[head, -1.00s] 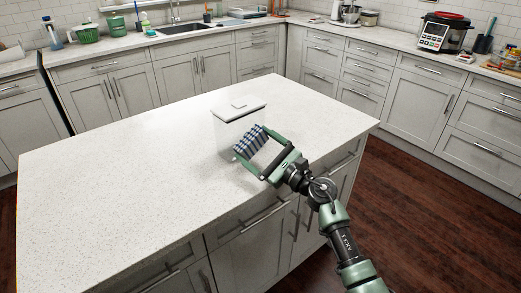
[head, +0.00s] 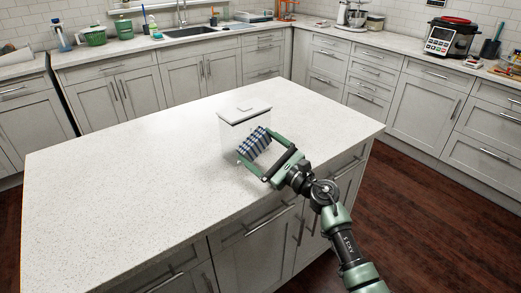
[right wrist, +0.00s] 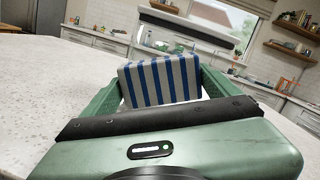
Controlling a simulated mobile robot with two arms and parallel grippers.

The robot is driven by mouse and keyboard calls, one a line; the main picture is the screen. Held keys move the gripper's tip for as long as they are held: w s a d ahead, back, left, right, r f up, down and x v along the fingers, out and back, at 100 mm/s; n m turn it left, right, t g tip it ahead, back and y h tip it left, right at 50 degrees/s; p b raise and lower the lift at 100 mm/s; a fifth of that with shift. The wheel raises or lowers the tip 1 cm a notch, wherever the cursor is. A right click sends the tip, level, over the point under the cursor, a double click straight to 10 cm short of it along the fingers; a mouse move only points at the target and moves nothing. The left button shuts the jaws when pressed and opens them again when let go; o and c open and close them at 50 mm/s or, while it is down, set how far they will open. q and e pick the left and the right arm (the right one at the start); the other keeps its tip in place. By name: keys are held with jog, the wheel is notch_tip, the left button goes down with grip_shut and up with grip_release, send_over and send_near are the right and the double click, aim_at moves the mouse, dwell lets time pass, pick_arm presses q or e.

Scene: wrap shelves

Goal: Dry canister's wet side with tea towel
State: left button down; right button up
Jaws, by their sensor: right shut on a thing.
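The canister (head: 228,133) is a clear box with a white lid (head: 245,115), upright on the white island top. Its lid also shows in the right wrist view (right wrist: 188,28). My right gripper (head: 253,160) is shut on the blue-and-white striped tea towel (head: 255,143), a folded pad between the fingers. In the right wrist view the towel (right wrist: 160,80) stands in front of the canister. The towel overlaps the canister's near right side in the head view; I cannot tell whether they touch. No wetness can be made out. My left gripper is not in view.
The island top (head: 110,170) is otherwise bare, with wide free room left of the canister. Its right edge lies near the canister. A sink (head: 190,32), a green basket (head: 95,37) and a multicooker (head: 450,37) are on the far counters.

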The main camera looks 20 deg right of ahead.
jog(key=shift+f+b+x, duration=0.1)
jog(key=shift+b+x, duration=0.35)
jog(key=shift+x, duration=0.45)
jog(key=shift+f+b+x, duration=0.15)
jog(key=shift+b+x, duration=0.25)
jog(key=shift+x, duration=0.5)
jog(key=shift+w+d, duration=0.1)
dwell(0.4)
jog(key=shift+w+d+f+b, duration=0.1)
jog(key=shift+w+d+b, duration=0.15)
jog(key=shift+d+b, duration=0.3)
jog(key=shift+w+d+f+b, duration=0.1)
jog(key=shift+w+d+b, duration=0.15)
jog(key=shift+d+b, duration=0.25)
jog(key=shift+w+d+r+b, duration=0.1)
jog(key=shift+w+d+b, duration=0.2)
jog(key=shift+d+b, duration=0.2)
jog(key=shift+w, duration=0.1)
